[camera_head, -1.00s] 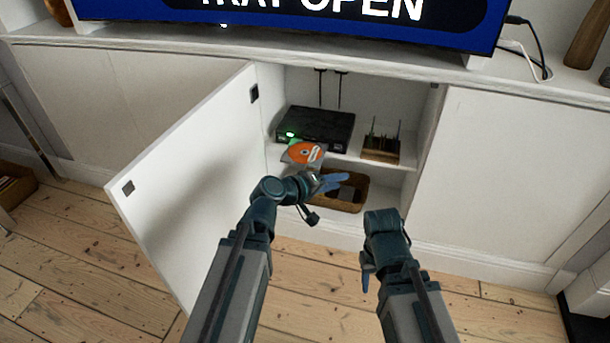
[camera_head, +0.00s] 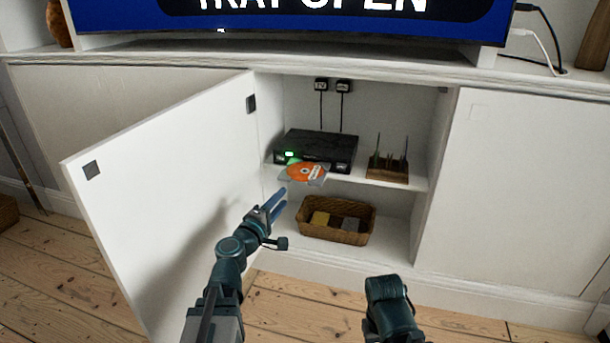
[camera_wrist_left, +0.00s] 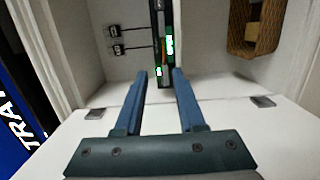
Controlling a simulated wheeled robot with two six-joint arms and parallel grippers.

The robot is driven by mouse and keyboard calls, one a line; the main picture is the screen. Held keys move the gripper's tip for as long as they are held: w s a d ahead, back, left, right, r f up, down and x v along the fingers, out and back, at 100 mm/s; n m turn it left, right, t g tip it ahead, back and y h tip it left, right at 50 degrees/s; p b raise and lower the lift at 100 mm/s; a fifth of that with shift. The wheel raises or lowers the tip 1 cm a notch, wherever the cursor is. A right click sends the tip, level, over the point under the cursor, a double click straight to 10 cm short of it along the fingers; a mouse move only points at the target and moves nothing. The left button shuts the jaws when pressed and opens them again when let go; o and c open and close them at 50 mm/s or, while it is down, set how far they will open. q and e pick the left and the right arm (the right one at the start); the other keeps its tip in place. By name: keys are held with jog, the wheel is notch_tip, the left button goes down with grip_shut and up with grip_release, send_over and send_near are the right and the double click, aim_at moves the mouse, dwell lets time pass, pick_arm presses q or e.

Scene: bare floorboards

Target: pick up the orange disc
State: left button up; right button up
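The orange disc (camera_head: 304,172) with a white label lies flat on the extended tray of the black player (camera_head: 320,143) inside the open cabinet. My left gripper (camera_head: 280,199) is below and left of the disc, apart from it. In the left wrist view my left gripper (camera_wrist_left: 159,72) is open, its two blue fingers parallel with nothing held between them. That view shows the player edge-on beyond the fingers, with the disc barely distinguishable. My right arm is at the bottom of the head view, its fingers hidden.
The open cabinet door (camera_head: 160,200) stands left of my left arm. A wicker basket (camera_head: 340,237) with items sits on the lower level. A wooden holder (camera_head: 387,175) stands right of the player. The screen (camera_head: 330,25) above reads "TRAY OPEN".

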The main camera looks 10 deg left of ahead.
pick_arm(q)
send_near(302, 179)
jog(key=w, duration=0.5)
jog(key=shift+w+d+b, duration=0.1)
jog(key=shift+w+d, duration=0.2)
jog(key=shift+w, duration=0.55)
jog(key=shift+w+d+b, duration=0.15)
jog(key=shift+w+d, duration=0.1)
jog(key=shift+w, duration=0.6)
jog(key=shift+w+d+b, duration=0.1)
jog(key=shift+w+d, duration=0.2)
jog(key=shift+w, duration=0.5)
jog(key=shift+s, duration=0.1)
grip_shut()
